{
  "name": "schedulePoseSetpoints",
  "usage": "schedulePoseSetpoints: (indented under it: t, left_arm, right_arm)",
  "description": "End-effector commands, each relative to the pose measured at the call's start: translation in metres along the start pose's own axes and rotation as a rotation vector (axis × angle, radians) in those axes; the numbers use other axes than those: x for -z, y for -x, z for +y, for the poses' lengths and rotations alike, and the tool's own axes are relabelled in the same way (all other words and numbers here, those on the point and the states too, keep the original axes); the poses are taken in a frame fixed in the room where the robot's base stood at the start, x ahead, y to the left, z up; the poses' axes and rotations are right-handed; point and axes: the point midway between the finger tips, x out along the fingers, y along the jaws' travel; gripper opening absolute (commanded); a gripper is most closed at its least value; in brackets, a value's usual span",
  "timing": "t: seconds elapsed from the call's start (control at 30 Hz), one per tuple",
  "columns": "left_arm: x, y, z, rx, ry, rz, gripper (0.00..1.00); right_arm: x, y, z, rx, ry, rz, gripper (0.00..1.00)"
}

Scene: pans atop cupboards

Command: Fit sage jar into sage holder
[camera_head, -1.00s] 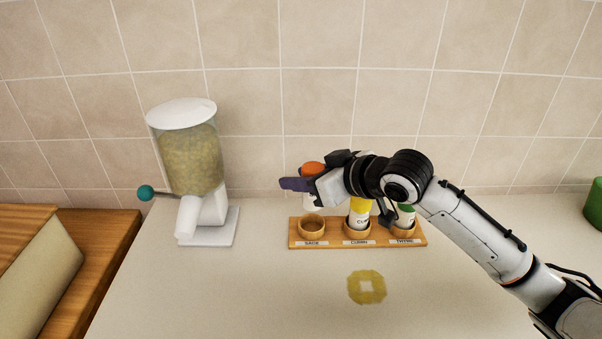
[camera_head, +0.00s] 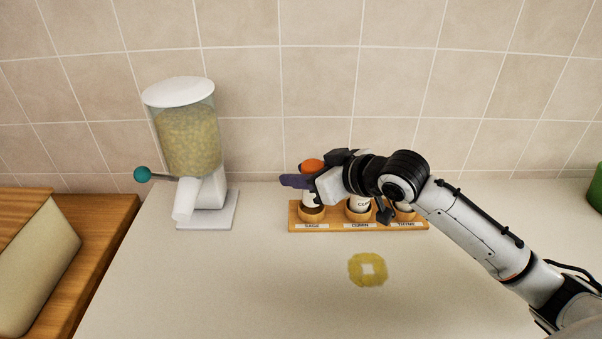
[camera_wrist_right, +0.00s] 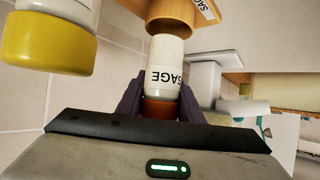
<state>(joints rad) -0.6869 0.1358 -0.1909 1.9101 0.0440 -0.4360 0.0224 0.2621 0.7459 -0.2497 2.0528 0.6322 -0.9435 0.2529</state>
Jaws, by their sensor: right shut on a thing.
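The sage jar is white with an orange-red lid (camera_head: 313,165) and a SAGE label (camera_wrist_right: 167,78). My right gripper (camera_head: 305,182) is shut on the jar at its lid end; its purple fingers (camera_wrist_right: 160,98) flank the lid. The jar is upright over the sage holder (camera_head: 313,214), a round wooden ring at the left end of the rack. In the right wrist view the jar's base meets the mouth of the ring (camera_wrist_right: 170,14); I cannot tell how far inside it is. My left gripper is out of view.
The wooden rack (camera_head: 335,226) also holds the cumin jar (camera_head: 362,204), close beside my gripper, and a thyme place partly hidden by my arm. A grain dispenser (camera_head: 188,140) stands to the left. A yellow ring-shaped patch (camera_head: 368,283) lies on the clear counter in front.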

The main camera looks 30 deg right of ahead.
Motion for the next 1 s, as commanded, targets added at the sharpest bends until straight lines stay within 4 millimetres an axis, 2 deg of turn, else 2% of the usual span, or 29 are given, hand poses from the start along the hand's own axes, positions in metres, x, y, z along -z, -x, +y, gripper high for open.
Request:
schedulePoseSetpoints:
  t: [0.4, 1.0]
  left_arm:
    - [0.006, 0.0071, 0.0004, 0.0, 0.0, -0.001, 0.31]
    - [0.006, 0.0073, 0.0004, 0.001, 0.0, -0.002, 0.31]
  right_arm:
    - [0.0013, 0.0008, -0.0001, 0.0, 0.0, 0.0, 0.09]
    - [0.0008, 0.0004, -0.0001, 0.0, 0.0, 0.001, 0.09]
